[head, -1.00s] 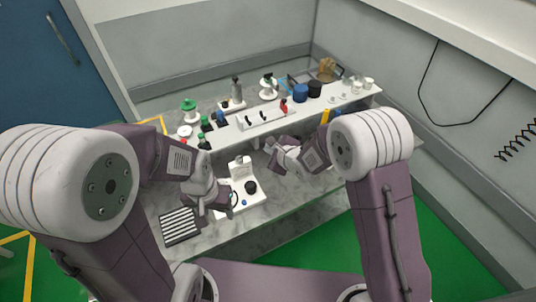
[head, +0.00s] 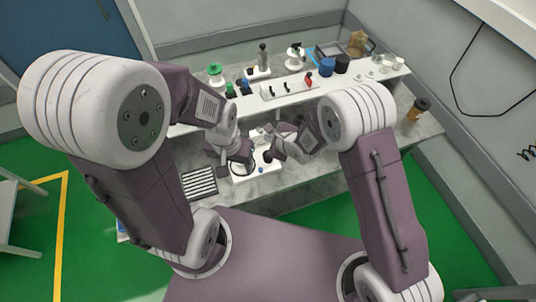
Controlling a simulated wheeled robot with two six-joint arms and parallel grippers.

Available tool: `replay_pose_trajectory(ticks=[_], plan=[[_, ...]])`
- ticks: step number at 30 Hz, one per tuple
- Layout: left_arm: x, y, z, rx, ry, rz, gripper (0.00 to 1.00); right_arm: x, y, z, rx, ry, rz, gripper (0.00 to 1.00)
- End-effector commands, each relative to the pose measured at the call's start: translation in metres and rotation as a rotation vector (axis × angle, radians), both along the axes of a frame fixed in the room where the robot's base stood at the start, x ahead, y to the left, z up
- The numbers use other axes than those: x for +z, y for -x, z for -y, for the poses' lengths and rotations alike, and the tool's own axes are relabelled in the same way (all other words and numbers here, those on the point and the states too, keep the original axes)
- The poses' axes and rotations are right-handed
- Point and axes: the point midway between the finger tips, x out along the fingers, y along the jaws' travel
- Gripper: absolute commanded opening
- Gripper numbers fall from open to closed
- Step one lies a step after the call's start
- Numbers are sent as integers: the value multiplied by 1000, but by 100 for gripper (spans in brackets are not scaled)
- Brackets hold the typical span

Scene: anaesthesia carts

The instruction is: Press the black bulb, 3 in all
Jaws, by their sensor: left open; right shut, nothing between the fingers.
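A white device (head: 243,179) stands on the grey counter, partly covered by my grippers. A small black bulb (head: 267,157) shows on its right part, with a blue button (head: 261,169) in front of it. My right gripper (head: 271,152) is shut and empty, its tip right by the bulb. I cannot tell whether it touches it. My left gripper (head: 236,167) is open at the left side of the device and hides part of it.
A striped black-and-white rack (head: 199,181) lies left of the device. An amber bottle (head: 417,109) stands at the right.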

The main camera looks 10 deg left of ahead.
Motion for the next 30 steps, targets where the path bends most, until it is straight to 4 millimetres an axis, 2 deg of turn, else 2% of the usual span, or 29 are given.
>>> replay_pose_trajectory(ticks=[1, 9, 13, 17, 30], plan=[[-13, 0, 0, 0, 0, 0, 55, -13, 0, 0, -1, 1, 0, 0], [-54, 0, 0, 0, 0, 0, 55, -55, 0, 0, -1, 1, 0, 0], [-62, 0, 0, 0, 0, 0, 55, -68, 0, 0, 0, 1, -1, 0], [-65, 0, 0, 0, 0, 0, 55, -74, 0, 0, 0, 0, 0, 0], [-64, 0, 0, 0, 0, 0, 55, -73, 0, 0, 0, 0, 0, 0]])
